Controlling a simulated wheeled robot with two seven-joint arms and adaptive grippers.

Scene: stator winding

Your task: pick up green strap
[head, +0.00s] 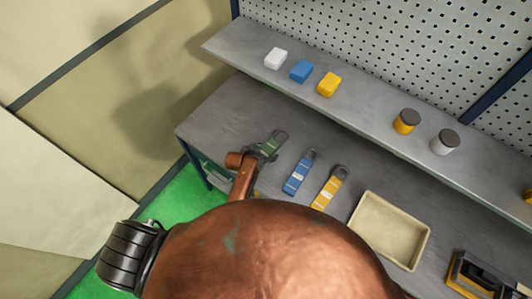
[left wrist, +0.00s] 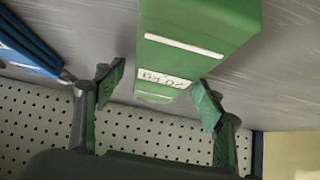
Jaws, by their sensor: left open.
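The green strap (head: 274,141) lies on the grey workbench, at the left end of a row of straps. It also shows in the left wrist view (left wrist: 195,40) as a green body with white stripes and a small label. My left gripper (head: 262,154) is at the near end of the green strap in the head view. In the left wrist view my left gripper (left wrist: 161,86) is open, with one finger on each side of the strap's labelled end. Gaps show between the fingers and the strap. My right gripper is not in view.
A blue strap (head: 299,174) and a yellow strap (head: 329,189) lie to the right of the green one. A beige tray (head: 421,251) stands further right. A shelf (head: 367,111) above the bench holds small blocks and jars. The left bench edge is close by.

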